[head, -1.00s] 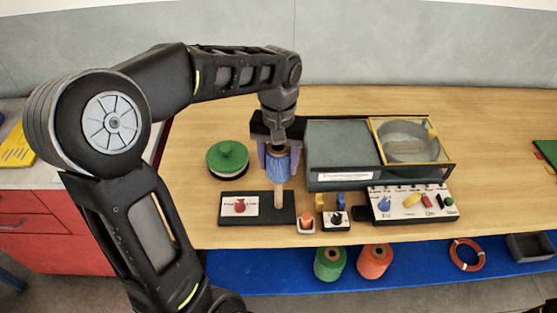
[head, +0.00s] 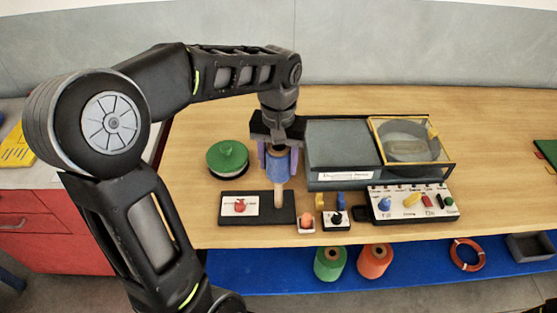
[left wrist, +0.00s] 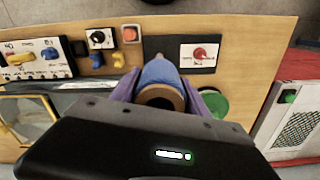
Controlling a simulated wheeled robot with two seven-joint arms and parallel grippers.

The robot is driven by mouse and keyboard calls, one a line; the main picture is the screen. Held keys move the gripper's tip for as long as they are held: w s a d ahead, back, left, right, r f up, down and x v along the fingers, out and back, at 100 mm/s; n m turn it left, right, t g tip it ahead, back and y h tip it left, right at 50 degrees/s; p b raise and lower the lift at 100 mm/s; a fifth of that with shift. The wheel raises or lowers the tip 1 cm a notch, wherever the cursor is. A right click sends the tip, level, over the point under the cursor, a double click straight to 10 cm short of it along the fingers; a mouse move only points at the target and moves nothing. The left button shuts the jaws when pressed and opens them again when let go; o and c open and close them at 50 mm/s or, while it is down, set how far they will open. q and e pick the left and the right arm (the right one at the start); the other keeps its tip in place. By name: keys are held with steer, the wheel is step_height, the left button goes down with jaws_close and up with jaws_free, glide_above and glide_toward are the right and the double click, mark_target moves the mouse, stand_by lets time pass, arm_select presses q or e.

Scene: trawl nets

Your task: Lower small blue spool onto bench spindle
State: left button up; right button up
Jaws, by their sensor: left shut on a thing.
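The small blue spool (head: 279,169) is upright in my left gripper (head: 279,160), whose purple fingers are shut on its sides. The pale wooden bench spindle (head: 278,198) rises from a black base (head: 285,214) directly below the spool in the head view. The spindle's upper end is hidden at the spool's lower edge, so I cannot tell whether it is inside the bore. In the left wrist view, the spool (left wrist: 160,75) shows its brown end and dark centre between the fingers. My right gripper is out of view.
A green-lidded round container (head: 228,158) stands left of the gripper. A grey machine (head: 337,149) with a glazed compartment is close on the right. Switches (head: 335,219) and a control panel (head: 411,204) line the front. Green (head: 330,264) and orange (head: 374,261) spools sit on the blue lower shelf.

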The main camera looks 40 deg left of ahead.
mark_target(279, 192)
arm_select(q)
steer(key=shift+f, duration=0.15)
steer(key=shift+f+b, duration=4.5)
steer(key=shift+f, duration=1.3)
steer(key=o, duration=1.6)
steer(key=shift+c, duration=0.2)
step_height(279, 192, up, 8)
steer(key=shift+f, duration=0.1)
